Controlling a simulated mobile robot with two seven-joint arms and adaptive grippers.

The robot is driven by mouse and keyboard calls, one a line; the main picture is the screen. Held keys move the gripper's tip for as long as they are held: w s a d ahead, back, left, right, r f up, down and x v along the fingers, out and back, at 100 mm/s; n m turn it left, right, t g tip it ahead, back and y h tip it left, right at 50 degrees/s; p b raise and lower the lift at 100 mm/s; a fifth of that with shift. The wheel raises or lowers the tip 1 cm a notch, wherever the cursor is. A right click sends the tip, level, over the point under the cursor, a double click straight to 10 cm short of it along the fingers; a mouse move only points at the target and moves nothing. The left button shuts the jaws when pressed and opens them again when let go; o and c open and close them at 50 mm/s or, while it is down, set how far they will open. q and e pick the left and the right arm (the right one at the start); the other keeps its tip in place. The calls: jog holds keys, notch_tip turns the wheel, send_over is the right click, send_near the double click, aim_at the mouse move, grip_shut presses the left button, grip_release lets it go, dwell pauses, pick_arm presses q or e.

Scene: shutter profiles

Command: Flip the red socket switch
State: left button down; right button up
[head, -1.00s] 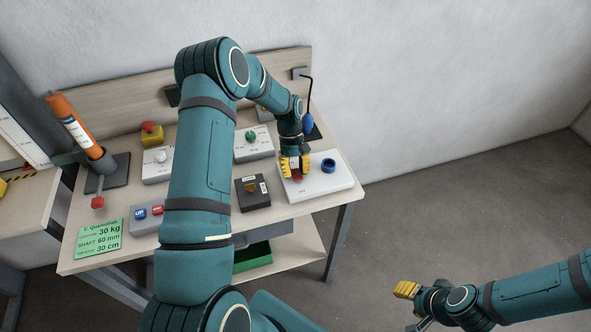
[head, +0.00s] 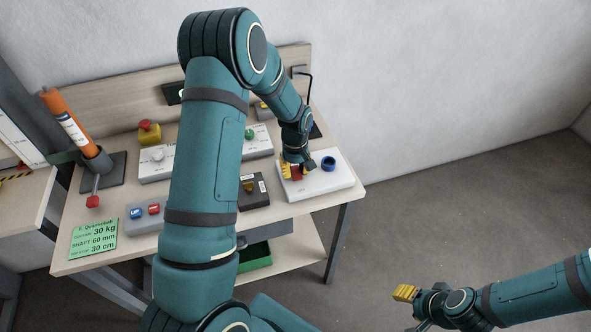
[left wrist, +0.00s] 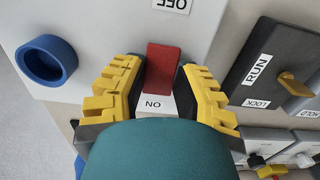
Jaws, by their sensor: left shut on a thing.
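The red socket switch (left wrist: 162,70) is a red rocker on a white panel (left wrist: 95,18), between an OFF label (left wrist: 172,4) and an ON label (left wrist: 155,104).
A blue round socket (head: 328,163) is on the same panel. A dark box with a key switch and RUN label (head: 253,192) stands close by. Several other switch boxes, a red mushroom button (head: 146,125) and an orange cylinder on a stand (head: 68,124) share the bench.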

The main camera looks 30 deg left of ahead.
aim_at(295, 171)
pick_arm(q)
jog(key=shift+f, duration=0.1)
jog(key=c, duration=0.7)
grip_release()
jog(key=shift+o, duration=0.2)
jog(key=shift+w+r, duration=0.1)
jog(key=shift+r, duration=0.5)
notch_tip(295, 171, up, 11)
jog(key=shift+a, duration=0.15)
jog(key=shift+f, duration=0.1)
